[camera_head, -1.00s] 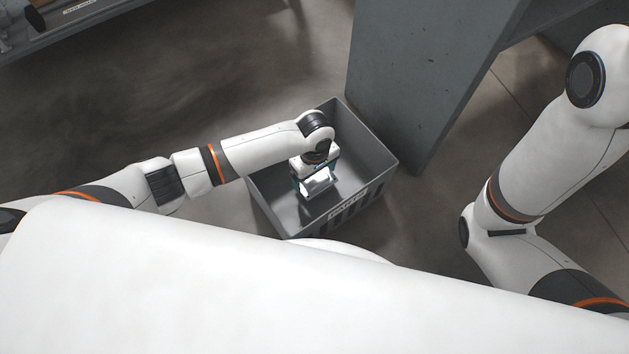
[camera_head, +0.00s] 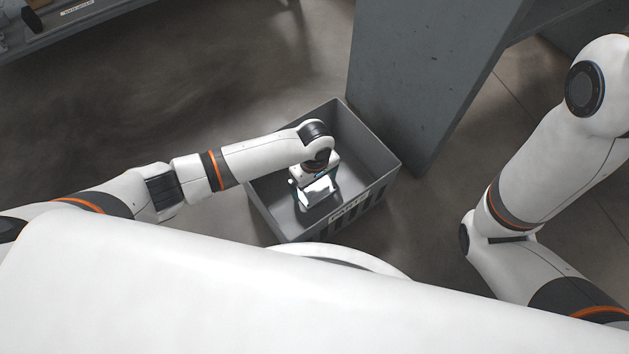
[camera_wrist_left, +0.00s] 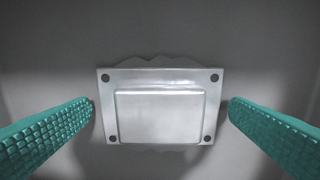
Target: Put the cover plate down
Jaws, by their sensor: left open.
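The cover plate (camera_wrist_left: 160,108) is a silvery rectangular plate with a raised middle and a dark hole at each corner. In the left wrist view it lies between my left gripper's two teal fingers, with a gap on either side. My left gripper (camera_head: 314,196) is open and reaches down into the grey bin (camera_head: 375,150). The plate also shows below the gripper in the head view (camera_head: 318,190). The wrist view shows a plain grey surface behind the plate. The right arm is at the right of the head view, but its gripper is out of frame.
A large grey panel or support (camera_head: 420,80) stands right behind the bin. A shelf edge (camera_head: 75,22) with a label is at the top left. The floor left of the bin is clear.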

